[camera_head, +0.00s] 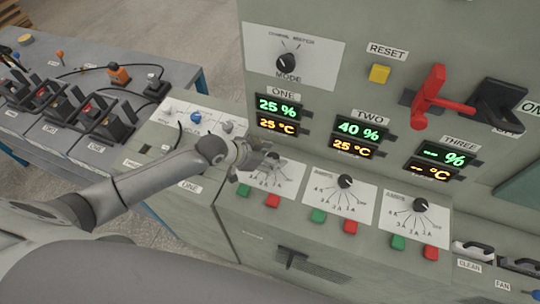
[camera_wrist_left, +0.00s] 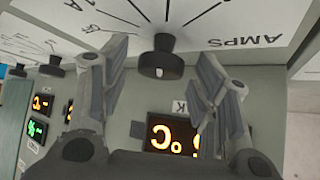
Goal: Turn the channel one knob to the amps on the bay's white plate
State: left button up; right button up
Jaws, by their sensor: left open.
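The channel one knob (camera_wrist_left: 158,62) is a small black knob with a pale mark, standing on a white dial plate (camera_wrist_left: 215,20) with radiating lines and the word AMPS. My left gripper (camera_wrist_left: 162,54) is open, with one finger on each side of the knob; a gap shows on both sides. In the head view my left gripper (camera_head: 254,154) reaches over the top of the channel one dial plate (camera_head: 266,182) and largely hides the knob. The dial's setting cannot be read clearly. The bay's white plate cannot be made out with certainty. My right gripper is out of view.
Channel two (camera_head: 345,181) and channel three (camera_head: 420,205) knobs stand to the right. Green and red buttons sit below each dial. The channel one display (camera_head: 278,113) reads 25 %. A red lever (camera_head: 430,98) juts out at right. Battery bays (camera_head: 70,110) stand on the left table.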

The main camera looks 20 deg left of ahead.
pick_arm(q)
jog(key=shift+c, duration=0.5)
jog(key=c, duration=0.9)
jog(key=shift+o, duration=0.2)
jog(key=shift+w+a+f+m+b, duration=0.15)
jog(key=shift+m+b, duration=0.15)
jog(key=shift+b, duration=0.4)
jog(key=shift+m+g+h+b, duration=0.3)
jog(key=shift+m+h+b, duration=0.1)
jog(key=o, duration=1)
jog(key=shift+c, duration=0.2)
